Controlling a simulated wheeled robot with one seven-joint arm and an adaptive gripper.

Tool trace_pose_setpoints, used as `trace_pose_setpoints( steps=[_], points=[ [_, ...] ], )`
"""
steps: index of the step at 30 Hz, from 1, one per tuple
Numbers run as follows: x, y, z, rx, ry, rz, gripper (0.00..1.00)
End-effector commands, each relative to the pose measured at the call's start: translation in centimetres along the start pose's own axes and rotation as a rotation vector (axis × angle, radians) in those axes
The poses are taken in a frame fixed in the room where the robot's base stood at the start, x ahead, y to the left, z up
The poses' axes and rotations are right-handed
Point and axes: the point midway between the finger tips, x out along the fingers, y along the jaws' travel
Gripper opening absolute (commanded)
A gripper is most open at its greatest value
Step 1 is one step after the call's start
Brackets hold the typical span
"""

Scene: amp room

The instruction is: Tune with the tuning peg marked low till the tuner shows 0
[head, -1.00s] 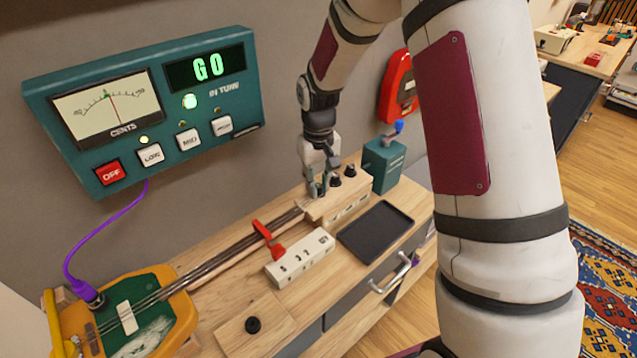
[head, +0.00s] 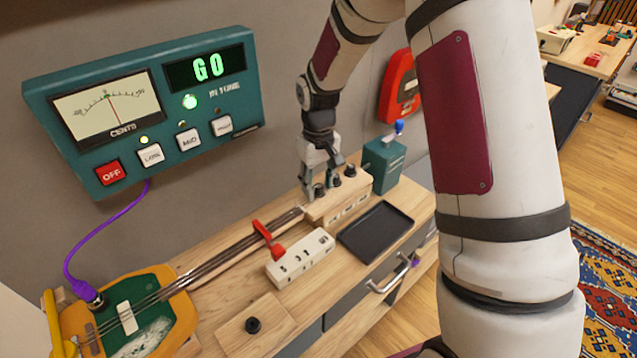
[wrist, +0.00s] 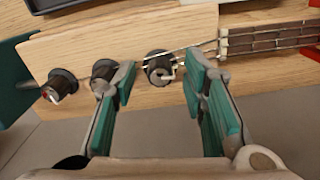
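The lamp above the LOW button (head: 150,155) is lit yellow. In the wrist view, my gripper (wrist: 158,80) is open, its teal-padded fingers on either side of the dark tuning peg (wrist: 158,67) nearest the neck, with gaps showing. In the head view, my gripper (head: 314,191) is at the headstock's near-neck end. Peg markings are not readable.
Two other pegs (wrist: 104,72) (wrist: 60,85) stand beside the left finger. The stringed instrument (head: 185,310) lies along the bench with a red clamp (head: 268,240) on its neck. A numbered block (head: 300,258), a black tray (head: 375,232) and a teal box (head: 385,162) are near.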

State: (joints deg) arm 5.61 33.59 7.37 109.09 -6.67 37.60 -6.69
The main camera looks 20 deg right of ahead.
Motion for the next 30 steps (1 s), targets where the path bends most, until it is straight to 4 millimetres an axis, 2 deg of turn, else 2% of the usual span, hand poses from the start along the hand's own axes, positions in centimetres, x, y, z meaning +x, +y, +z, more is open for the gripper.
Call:
trace_pose_setpoints(
  steps=[7,11,24,30],
  points=[
    [-0.1,0.0,0.0,0.000,-0.001,0.000,0.40],
    [-1.0,0.0,0.0,0.001,0.000,0.000,0.40],
    [-9.3,0.0,0.0,0.001,0.002,0.000,0.40],
    [-11.5,0.0,0.0,0.000,0.000,0.000,0.40]
  ],
)
